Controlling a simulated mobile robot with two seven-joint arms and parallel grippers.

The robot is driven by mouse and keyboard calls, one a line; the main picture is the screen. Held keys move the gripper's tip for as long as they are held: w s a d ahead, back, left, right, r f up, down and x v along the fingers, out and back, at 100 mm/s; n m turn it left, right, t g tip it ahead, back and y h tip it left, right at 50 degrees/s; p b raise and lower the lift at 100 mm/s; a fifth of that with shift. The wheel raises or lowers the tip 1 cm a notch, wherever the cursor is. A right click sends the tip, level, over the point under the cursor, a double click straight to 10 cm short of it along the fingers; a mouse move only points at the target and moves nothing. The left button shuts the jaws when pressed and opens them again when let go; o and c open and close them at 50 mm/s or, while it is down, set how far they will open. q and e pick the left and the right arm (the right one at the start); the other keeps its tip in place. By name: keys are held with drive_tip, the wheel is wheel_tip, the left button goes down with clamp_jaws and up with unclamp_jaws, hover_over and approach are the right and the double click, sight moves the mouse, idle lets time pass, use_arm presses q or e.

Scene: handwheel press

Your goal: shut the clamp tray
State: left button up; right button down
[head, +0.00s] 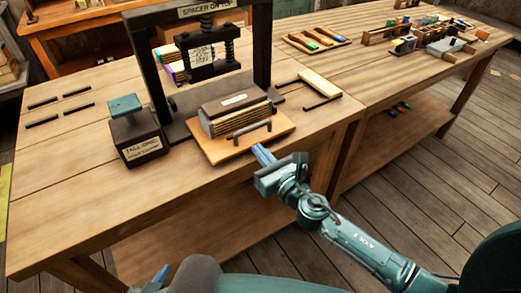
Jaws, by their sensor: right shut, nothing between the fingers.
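The clamp tray (215,151) is a light wooden board sticking out at the front of the black press (267,55). It carries a stack of thin boards (236,110) with a pale label on top. A grey bar handle (249,131) stands near the tray's front edge. My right gripper (262,153) is shut and empty, with its blue fingers just in front of the tray's front right edge; I cannot tell whether they touch it. My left gripper (161,274) shows only partly at the bottom edge, low in front of the table, and its jaw state is unclear.
A dark block with a teal top (127,108) stands left of the tray. A pale wooden bar (319,83) and dark strips lie to the right. Dark strips (60,107) lie at the left. The front left tabletop (75,190) is clear.

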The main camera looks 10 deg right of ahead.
sight(253, 143)
drive_tip(key=shift+w+a, duration=0.1)
drive_tip(key=shift+w, duration=0.15)
drive_tip(key=shift+x, duration=1.9)
